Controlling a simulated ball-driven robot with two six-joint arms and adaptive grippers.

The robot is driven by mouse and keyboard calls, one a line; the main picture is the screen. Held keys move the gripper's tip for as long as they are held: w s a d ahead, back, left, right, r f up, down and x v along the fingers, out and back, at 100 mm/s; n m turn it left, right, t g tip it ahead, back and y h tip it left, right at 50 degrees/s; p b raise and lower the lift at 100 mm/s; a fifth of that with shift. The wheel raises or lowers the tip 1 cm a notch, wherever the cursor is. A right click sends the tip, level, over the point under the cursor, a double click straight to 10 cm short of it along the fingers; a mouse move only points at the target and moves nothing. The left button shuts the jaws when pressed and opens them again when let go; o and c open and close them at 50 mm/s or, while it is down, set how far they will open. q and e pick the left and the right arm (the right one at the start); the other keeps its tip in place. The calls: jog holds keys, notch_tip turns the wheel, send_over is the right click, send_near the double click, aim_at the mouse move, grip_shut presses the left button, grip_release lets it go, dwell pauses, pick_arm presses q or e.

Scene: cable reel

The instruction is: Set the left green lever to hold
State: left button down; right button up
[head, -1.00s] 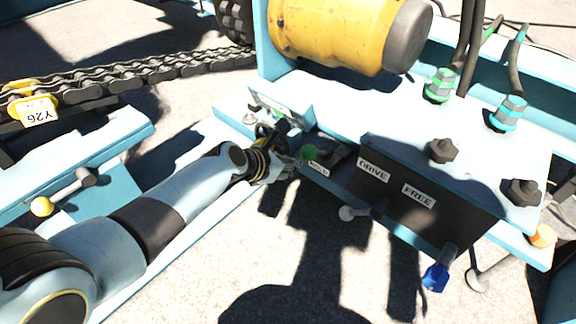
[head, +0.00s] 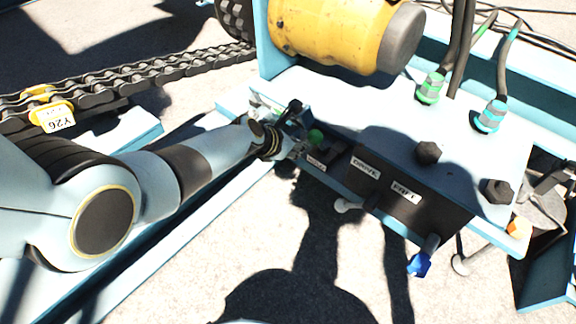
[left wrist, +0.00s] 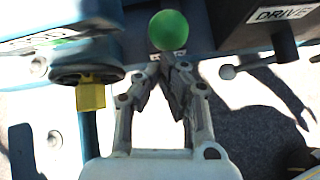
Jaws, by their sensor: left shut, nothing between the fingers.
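The green ball knob of the lever (head: 315,136) stands at the near edge of the blue frame, left of the dark box. A small white label (head: 316,162) is just below it, too small to read surely. My left gripper (head: 300,150) is at the left of the knob in the head view. In the left wrist view the green knob (left wrist: 168,30) is just beyond the fingertips of my left gripper (left wrist: 172,62), which are together and empty. I cannot tell whether they touch the knob or lever. The lever's shaft is mostly hidden. My right gripper is not in view.
A dark box (head: 430,212) with labels is right of the knob; DRIVE (left wrist: 283,13) is readable in the wrist view. A blue-tipped lever (head: 420,262) and a grey-knobbed lever (left wrist: 228,72) are nearby. A yellow hex part (left wrist: 90,95) is left of my fingers. A chain (head: 150,68) runs behind.

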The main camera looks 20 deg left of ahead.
pick_arm(q)
jog(key=shift+w+d+r+p, duration=0.15)
jog(key=shift+w+d+r, duration=0.2)
jog(key=shift+w+r, duration=0.45)
jog(key=shift+w+d+r+p, duration=0.2)
jog(key=shift+w+d+r, duration=0.3)
jog(key=shift+w, duration=0.65)
jog(key=shift+w+d+r+p, duration=0.15)
jog(key=shift+w+d+r, duration=0.1)
jog(key=shift+w+r, duration=0.6)
jog(key=shift+w+f, duration=0.1)
jog(key=shift+w, duration=0.2)
